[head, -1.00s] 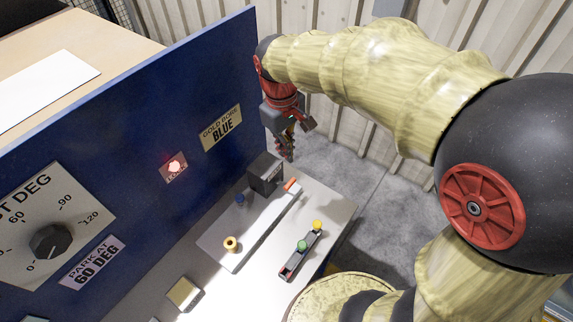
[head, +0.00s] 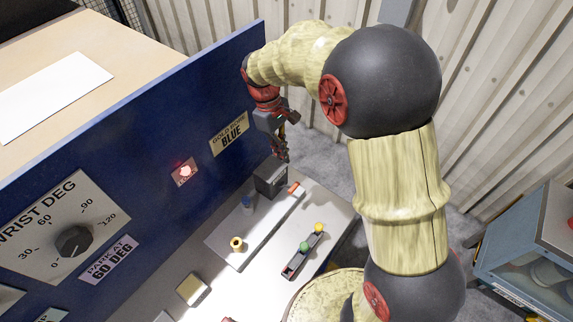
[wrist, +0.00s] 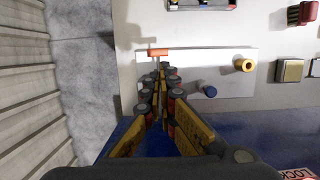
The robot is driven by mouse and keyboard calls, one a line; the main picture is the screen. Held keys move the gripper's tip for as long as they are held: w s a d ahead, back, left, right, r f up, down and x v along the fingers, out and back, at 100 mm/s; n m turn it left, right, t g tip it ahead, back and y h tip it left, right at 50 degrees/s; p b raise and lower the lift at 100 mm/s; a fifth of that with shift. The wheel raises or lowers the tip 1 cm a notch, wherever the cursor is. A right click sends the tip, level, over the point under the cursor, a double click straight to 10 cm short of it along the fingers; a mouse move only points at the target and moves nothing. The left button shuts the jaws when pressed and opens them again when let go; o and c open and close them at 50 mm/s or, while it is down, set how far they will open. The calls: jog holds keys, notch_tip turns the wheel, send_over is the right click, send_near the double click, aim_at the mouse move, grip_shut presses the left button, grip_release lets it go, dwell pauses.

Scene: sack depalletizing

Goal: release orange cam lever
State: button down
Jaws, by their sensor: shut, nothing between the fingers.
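The orange cam lever (head: 297,188) is a small orange piece at the far right end of the light grey plate, beside a dark grey block (head: 270,178). In the wrist view the orange lever (wrist: 159,52) lies just beyond my fingertips. My gripper (head: 283,155) hangs above the dark block by the blue panel, fingers pointing down. In the wrist view my gripper (wrist: 163,72) has its fingertips together with nothing between them.
The blue panel (head: 140,170) carries a dial, labels and a lit red lamp (head: 185,171).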

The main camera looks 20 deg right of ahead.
aim_at(294, 188)
jog(key=b+x, duration=0.1)
jog(key=x, duration=1.2)
jog(key=shift+s+d+f+t+b, duration=0.1)
jog(key=shift+s+d+t+b, duration=0.05)
jog(key=shift+t+b, duration=0.3)
jog(key=shift+s+d+f+t+y+b, duration=0.15)
jog(key=shift+s+f+t+y+b, duration=0.15)
jog(key=shift+y+b, duration=0.2)
jog(key=shift+s+d+f+t+y+b, duration=0.3)
jog(key=shift+s+f+t+y+b, duration=0.25)
jog(key=shift+f+b, duration=1.2)
jog(key=shift+s+d+f+t+y+b, duration=0.3)
jog(key=shift+f+t+b, duration=0.45)
jog(key=shift+b, duration=1.95)
jog(key=shift+s+d+f+t+y+b, duration=0.4)
jog(key=shift+f+b, duration=1.05)
jog(key=shift+b, duration=0.75)
jog(key=shift+a, duration=0.1)
jog(key=shift+w, duration=0.1)
jog(key=shift+r, duration=0.15)
